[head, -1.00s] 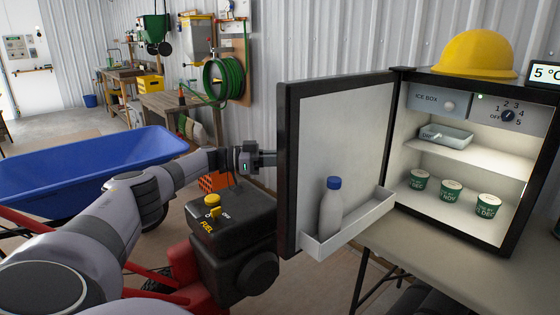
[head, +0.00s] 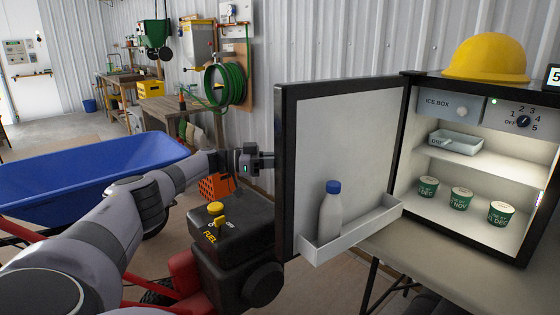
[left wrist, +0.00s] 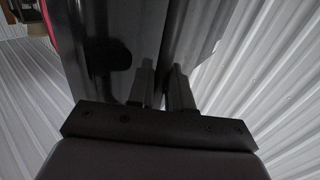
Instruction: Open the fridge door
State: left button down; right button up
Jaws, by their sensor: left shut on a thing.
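The small black fridge (head: 523,252) stands on a table at the right with its lit inside in full view. Its door (head: 360,130) stands wide open to the left, white inner face towards me. A white bottle with a blue cap (head: 330,212) stands in the door shelf (head: 352,232). My left gripper (head: 268,161) is at the door's free edge, its fingertips hidden behind the door. In the left wrist view its fingers (left wrist: 162,88) are shut on a dark part of the door (left wrist: 120,45); whether handle or edge is unclear. My right gripper is out of view.
A black fuel engine box (head: 232,225) with a yellow knob sits below my left arm. A blue wheelbarrow (head: 80,180) stands at the left. A yellow hard hat (head: 486,58) rests on the fridge. Green tubs (head: 462,198) and a tray (head: 456,143) are inside.

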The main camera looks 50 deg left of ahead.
pick_arm(q)
jog(key=c, duration=1.2)
grip_release()
jog(key=b+v, duration=0.1)
jog(key=v, duration=0.6)
